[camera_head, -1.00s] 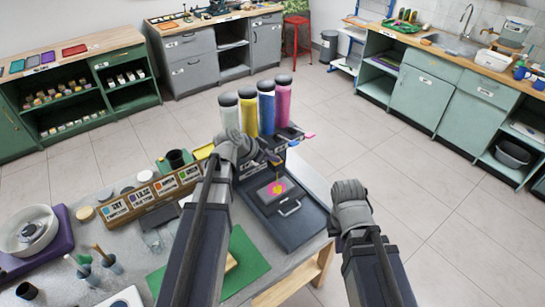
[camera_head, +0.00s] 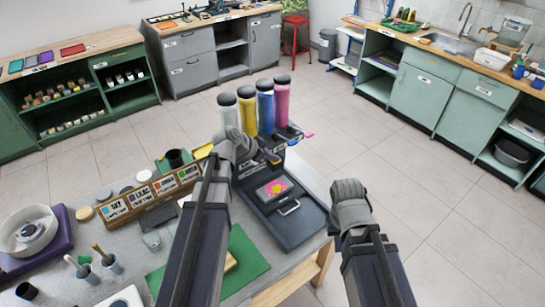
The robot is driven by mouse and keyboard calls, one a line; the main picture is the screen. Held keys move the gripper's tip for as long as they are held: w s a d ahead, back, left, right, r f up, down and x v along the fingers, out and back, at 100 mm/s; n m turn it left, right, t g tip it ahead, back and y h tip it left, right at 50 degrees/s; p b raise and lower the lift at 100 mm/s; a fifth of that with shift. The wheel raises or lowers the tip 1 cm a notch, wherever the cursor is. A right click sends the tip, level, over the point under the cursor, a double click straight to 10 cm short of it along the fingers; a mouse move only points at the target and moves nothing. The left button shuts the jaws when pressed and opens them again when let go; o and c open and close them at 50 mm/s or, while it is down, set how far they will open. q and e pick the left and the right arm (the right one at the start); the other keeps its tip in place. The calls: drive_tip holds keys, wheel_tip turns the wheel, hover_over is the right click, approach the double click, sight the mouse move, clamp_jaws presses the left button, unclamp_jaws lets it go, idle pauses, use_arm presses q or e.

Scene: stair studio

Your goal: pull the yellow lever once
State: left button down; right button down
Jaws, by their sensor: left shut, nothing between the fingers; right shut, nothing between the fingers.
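A dark dispenser with several upright coloured tubes stands at the table's far right end. Its yellow tube (camera_head: 247,113) is between a whitish and a blue tube. The yellow lever is not clearly visible; my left gripper covers the front of that part. My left gripper (camera_head: 268,154) is shut and empty, right at the dispenser's front below the yellow tube. My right gripper (camera_head: 349,202) is shut and empty, right of the tray, beyond the table edge.
A pink lever (camera_head: 308,135) sticks out right of my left gripper. A wooden rack (camera_head: 150,193) with labelled cards and a green mat (camera_head: 246,264) lie to the left on the table. The floor right of the table is clear.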

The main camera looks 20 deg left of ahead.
use_arm(q)
drive_tip(key=shift+r, duration=0.15)
use_arm(e)
drive_tip(key=shift+r, duration=0.15)
idle(0.6)
use_arm(q)
drive_tip(key=shift+r+p, duration=0.7)
drive_tip(key=shift+p, duration=0.1)
use_arm(e)
drive_tip(key=shift+r, duration=0.7)
